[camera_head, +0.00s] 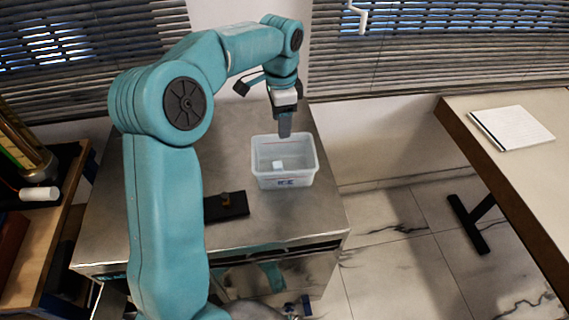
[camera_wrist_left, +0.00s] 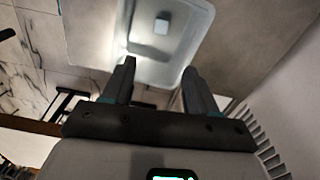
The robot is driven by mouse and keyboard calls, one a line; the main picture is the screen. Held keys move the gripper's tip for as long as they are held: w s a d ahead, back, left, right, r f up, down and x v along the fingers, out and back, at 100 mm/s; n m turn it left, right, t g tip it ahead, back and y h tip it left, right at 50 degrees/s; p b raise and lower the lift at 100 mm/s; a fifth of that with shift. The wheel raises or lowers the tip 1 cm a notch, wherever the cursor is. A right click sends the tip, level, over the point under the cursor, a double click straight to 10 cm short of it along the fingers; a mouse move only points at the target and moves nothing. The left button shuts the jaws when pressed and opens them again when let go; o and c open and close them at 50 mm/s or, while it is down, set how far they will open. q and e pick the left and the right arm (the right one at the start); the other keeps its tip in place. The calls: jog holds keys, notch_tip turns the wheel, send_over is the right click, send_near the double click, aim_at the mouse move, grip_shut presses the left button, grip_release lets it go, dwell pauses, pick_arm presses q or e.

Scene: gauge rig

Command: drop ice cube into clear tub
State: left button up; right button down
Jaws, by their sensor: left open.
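The clear tub (camera_head: 285,178) stands on the metal cabinet top in the head view. The small whitish ice cube (camera_head: 278,164) lies inside it on the tub's floor. In the left wrist view the ice cube (camera_wrist_left: 161,26) sits inside the tub (camera_wrist_left: 192,48), apart from my fingers. My left gripper (camera_head: 285,132) is above the back edge of the tub, pointing down. Its two fingers (camera_wrist_left: 158,80) are spread apart with nothing between them in the wrist view. My right gripper is not in view.
A dark flat block (camera_head: 226,207) with a small brownish piece on it lies left of the tub on the metal cabinet top (camera_head: 310,226). A table with a paper pad (camera_head: 512,128) stands at the right. A wooden shelf with a brass cylinder is at the left.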

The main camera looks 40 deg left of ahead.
pick_arm(q)
notch_tip(320, 180, up, 8)
jog(key=shift+p, duration=0.45)
jog(key=shift+r, duration=0.2)
